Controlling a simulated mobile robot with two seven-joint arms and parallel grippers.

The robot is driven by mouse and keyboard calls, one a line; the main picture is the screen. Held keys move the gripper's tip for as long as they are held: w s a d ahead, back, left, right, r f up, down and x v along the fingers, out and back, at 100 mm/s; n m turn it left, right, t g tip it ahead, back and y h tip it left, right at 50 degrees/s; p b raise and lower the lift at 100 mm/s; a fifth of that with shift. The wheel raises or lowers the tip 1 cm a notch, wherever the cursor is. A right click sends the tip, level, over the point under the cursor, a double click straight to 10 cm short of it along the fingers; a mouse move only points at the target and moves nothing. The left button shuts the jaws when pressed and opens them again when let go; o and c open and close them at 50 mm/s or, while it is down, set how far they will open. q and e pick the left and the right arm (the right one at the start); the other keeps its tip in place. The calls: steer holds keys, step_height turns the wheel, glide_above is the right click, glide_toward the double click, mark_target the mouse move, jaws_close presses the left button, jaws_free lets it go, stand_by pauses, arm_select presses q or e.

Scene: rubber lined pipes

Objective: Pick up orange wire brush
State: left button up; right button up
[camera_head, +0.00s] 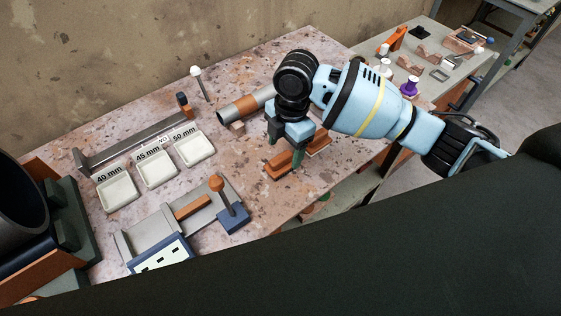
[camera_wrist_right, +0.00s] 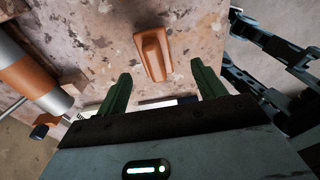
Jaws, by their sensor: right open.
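The orange wire brush (camera_head: 279,166) appears to be the small orange block lying on the speckled table, below my right gripper (camera_head: 284,150). In the right wrist view, the orange block (camera_wrist_right: 154,52) lies lengthwise just beyond and between the green fingertips of my right gripper (camera_wrist_right: 160,72). The fingers are apart, pointing down, with nothing between their pads. The brush's bristles cannot be made out. My left gripper is not in view.
A grey pipe with an orange band (camera_head: 245,104) lies left of the gripper; it also shows in the right wrist view (camera_wrist_right: 28,70). White labelled trays (camera_head: 156,170), a long metal gauge (camera_head: 130,145) and a blue-based fixture (camera_head: 232,217) stand further left. A brown piece (camera_head: 319,142) lies close right.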

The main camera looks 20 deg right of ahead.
mark_target(282, 156)
steer(key=shift+w+f, duration=0.1)
steer(key=shift+f, duration=0.25)
steer(key=shift+w+a+f, duration=0.1)
steer(key=shift+a+f, duration=0.1)
steer(key=shift+f, duration=1.1)
steer(key=shift+a+f, duration=0.2)
steer(key=shift+f, duration=1.05)
steer(key=shift+c, duration=0.4)
steer(key=c, duration=1)
